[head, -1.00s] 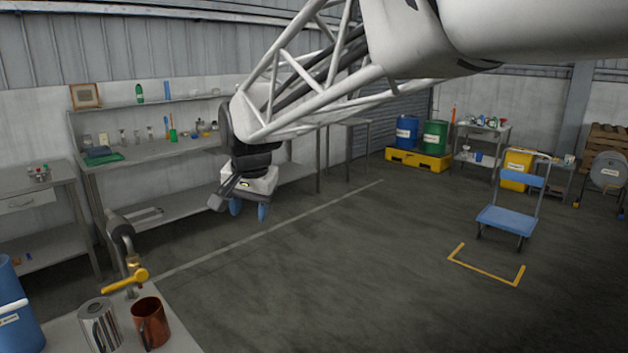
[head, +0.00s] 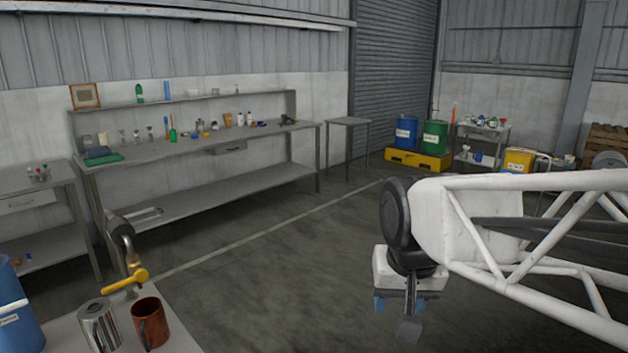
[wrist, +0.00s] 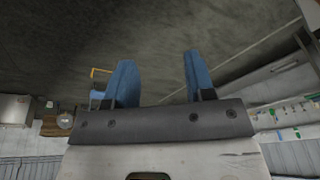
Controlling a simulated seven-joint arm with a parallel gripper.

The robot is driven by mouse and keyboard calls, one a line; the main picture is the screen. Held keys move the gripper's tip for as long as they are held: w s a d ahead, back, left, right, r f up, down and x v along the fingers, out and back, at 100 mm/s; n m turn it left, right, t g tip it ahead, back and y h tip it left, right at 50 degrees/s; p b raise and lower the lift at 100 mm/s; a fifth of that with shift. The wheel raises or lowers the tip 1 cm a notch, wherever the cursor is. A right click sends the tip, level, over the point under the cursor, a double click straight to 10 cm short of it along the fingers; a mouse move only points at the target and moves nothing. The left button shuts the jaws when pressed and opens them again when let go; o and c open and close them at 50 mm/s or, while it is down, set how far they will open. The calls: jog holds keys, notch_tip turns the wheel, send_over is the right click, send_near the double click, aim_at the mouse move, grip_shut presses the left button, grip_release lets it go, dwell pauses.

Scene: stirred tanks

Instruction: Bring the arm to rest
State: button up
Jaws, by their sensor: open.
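My gripper (head: 397,304) hangs over open floor in the right half of the head view, with its blue fingers pointing down. In the wrist view the two blue fingers (wrist: 158,82) stand well apart with nothing between them. The gripper is open and empty. My white truss arm reaches in from the right edge of the head view and hides part of the floor behind it.
A silver jug (head: 98,325) and a copper mug (head: 150,323) stand on a pale table beside a yellow-handled tap (head: 126,281). A long workbench (head: 200,146) lines the back wall. Blue (head: 406,131) and green drums (head: 434,137) stand on a yellow pallet. The middle floor is clear.

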jog(key=s+d+f, duration=0.5)
jog(key=s, duration=0.4)
jog(key=shift+d+n, duration=0.2)
jog(key=shift+n, duration=0.1)
